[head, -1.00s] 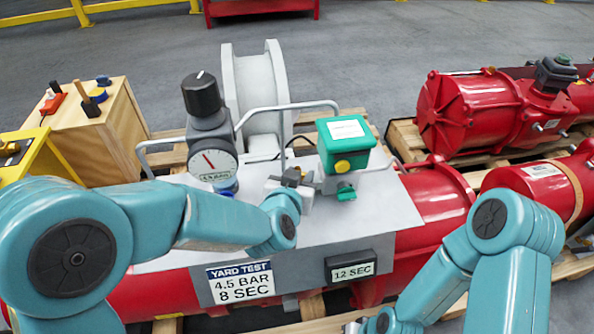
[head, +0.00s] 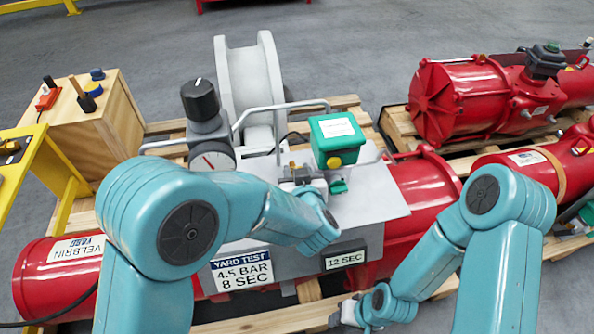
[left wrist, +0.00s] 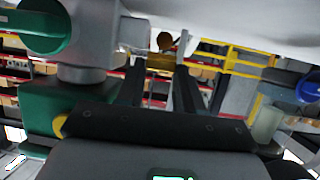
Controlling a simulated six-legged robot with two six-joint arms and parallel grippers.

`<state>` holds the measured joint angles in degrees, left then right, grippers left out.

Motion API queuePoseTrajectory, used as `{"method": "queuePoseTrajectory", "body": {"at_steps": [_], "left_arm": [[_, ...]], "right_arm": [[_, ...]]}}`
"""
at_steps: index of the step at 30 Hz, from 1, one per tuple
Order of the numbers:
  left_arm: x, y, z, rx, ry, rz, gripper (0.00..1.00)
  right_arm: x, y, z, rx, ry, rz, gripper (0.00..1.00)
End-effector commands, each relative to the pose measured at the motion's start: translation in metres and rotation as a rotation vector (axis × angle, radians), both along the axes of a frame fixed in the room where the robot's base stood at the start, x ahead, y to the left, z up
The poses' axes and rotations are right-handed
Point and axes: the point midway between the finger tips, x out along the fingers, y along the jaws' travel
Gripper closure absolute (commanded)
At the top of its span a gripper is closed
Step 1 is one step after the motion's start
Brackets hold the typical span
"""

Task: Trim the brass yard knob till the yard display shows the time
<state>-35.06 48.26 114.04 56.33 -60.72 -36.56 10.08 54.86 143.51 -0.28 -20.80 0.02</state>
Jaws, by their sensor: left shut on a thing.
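The yard display (head: 345,260) on the front of the grey panel reads 12 SEC. The sign (head: 241,271) to its left reads YARD TEST, 4.5 BAR, 8 SEC. My left gripper (head: 300,174) is low beside the green box, mostly hidden by its own wrist in the head view. In the left wrist view its two dark fingers (left wrist: 160,82) are shut on a small brass-coloured piece, the brass yard knob (left wrist: 159,61). My right gripper (head: 345,314) is low in front of the panel; its fingers are not clear.
The green box (head: 337,137) with a yellow button is right of my left gripper. A grey handrail (head: 283,106), a black-knobbed regulator (head: 200,99) and a partly covered gauge (head: 213,160) stand close by. Red actuators (head: 465,95) lie on pallets to the right.

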Motion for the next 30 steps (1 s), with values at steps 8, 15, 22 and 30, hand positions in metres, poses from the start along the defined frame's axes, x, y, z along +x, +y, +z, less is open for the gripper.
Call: {"method": "queuePoseTrajectory", "body": {"at_steps": [8,15,22,30], "left_arm": [[0.000,0.000,0.001,-0.002,-0.002,0.000,0.38],[0.000,-0.001,0.001,-0.001,-0.002,-0.004,0.38],[0.000,-0.002,0.001,-0.001,-0.002,-0.006,0.38],[0.000,0.001,-0.003,-0.002,-0.002,-0.058,0.38]], "right_arm": [[0.000,0.000,0.000,0.000,0.000,0.000,0.57],[0.000,0.000,0.000,0.000,0.000,0.000,0.57],[0.000,0.000,0.000,0.000,0.000,0.000,0.57],[0.000,0.000,-0.012,0.000,0.000,0.000,0.57]]}}
